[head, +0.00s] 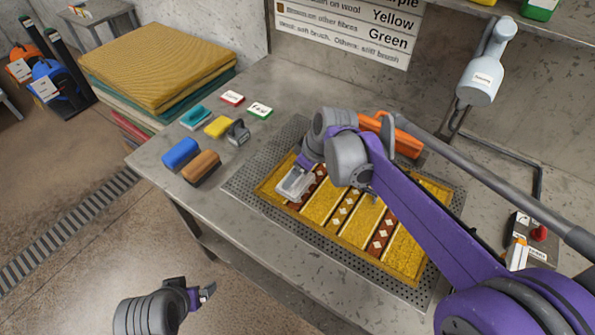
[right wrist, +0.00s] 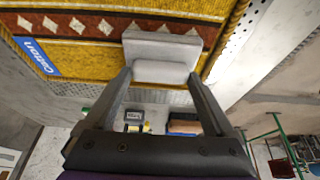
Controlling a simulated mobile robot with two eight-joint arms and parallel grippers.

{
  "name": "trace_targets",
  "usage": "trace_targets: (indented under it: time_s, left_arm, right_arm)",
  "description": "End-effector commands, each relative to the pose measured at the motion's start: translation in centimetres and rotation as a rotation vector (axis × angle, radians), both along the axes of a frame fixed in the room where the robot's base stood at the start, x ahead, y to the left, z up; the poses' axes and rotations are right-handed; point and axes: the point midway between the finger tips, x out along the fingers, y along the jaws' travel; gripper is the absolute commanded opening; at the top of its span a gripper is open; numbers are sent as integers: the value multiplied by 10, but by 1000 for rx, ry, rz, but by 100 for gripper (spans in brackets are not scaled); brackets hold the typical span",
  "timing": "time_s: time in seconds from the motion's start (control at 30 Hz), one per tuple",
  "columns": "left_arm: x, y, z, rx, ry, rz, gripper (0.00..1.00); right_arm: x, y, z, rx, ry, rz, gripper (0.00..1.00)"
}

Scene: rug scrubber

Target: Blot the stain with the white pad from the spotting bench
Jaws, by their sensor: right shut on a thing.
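My right gripper (right wrist: 161,72) is shut on the white pad (right wrist: 162,46), a pale block held between its fingers. In the head view the pad (head: 295,183) is over the left end of the rug, by a red band with white diamonds. I cannot tell whether it touches the rug. The yellow rug (head: 348,228) lies on a perforated grey plate on the spotting bench (head: 152,155). No stain can be made out; the pad and my right arm hide part of the rug. My left gripper (head: 208,291) is away from the bench, over the floor; its jaw opening is unclear.
Blue (head: 181,153) and brown (head: 201,167) blocks stand at the bench's left, with several small coloured items behind. An orange object (head: 390,135) is behind the rug. A blue "Cotton" label (right wrist: 37,57) lies on the rug. Folded rugs (head: 160,65) are piled at left.

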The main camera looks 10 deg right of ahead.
Motion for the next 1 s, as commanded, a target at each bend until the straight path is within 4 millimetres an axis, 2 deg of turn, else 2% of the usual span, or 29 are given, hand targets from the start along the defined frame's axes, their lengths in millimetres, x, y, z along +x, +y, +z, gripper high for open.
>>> trace_targets:
  time_s: [0.37,1.0]
  left_arm:
    - [0,0,2,0,-1,0,92]
    - [10,0,39,0,-19,0,92]
  right_arm:
    - [-1,0,1,-2,4,2,40]
    - [0,0,48,0,0,0,40]
